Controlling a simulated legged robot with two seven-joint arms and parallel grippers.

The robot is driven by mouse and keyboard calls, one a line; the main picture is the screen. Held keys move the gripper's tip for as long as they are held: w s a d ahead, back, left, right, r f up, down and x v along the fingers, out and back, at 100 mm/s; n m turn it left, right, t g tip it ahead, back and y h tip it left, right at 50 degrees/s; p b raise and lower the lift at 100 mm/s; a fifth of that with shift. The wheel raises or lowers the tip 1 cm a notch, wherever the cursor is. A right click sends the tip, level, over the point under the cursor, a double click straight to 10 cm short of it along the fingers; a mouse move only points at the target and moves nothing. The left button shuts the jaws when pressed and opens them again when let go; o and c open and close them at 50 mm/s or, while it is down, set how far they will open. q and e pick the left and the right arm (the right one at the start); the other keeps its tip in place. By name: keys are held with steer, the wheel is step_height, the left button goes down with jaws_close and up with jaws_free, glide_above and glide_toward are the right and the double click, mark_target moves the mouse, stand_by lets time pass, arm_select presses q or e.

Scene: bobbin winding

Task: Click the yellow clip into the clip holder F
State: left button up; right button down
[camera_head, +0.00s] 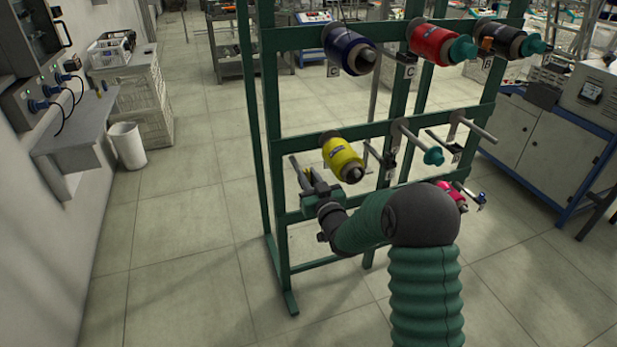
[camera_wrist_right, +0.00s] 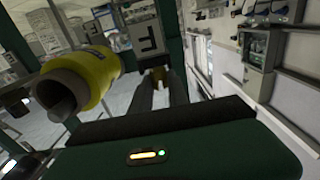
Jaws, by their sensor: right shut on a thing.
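My right gripper (camera_head: 306,174) is at the left of the rack's middle row, just left of and below the yellow bobbin (camera_head: 342,157). In the right wrist view, its two dark fingers (camera_wrist_right: 161,88) point away toward the plate marked F (camera_wrist_right: 148,36). The fingers are shut on a small yellow clip (camera_wrist_right: 158,74), mostly hidden between the tips. The F plate is just beyond and above the fingertips. The clip holder F itself is hard to make out, and I cannot tell whether the clip touches it. The yellow bobbin (camera_wrist_right: 90,77) is close at the left. My left gripper is not in view.
The green rack (camera_head: 279,240) carries a blue bobbin (camera_head: 349,49), a red bobbin (camera_head: 435,44) and a black bobbin (camera_head: 500,39) on top. Bare pegs (camera_head: 474,127) stick out right of the yellow bobbin. A pink bobbin (camera_head: 452,196) shows behind my right arm.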

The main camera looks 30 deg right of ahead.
steer(key=c, duration=1.2)
jaws_free()
steer(key=p+v, duration=0.9)
steer(key=v, duration=0.7)
steer(key=shift+s+a+f, duration=0.1)
steer(key=shift+s, duration=0.3)
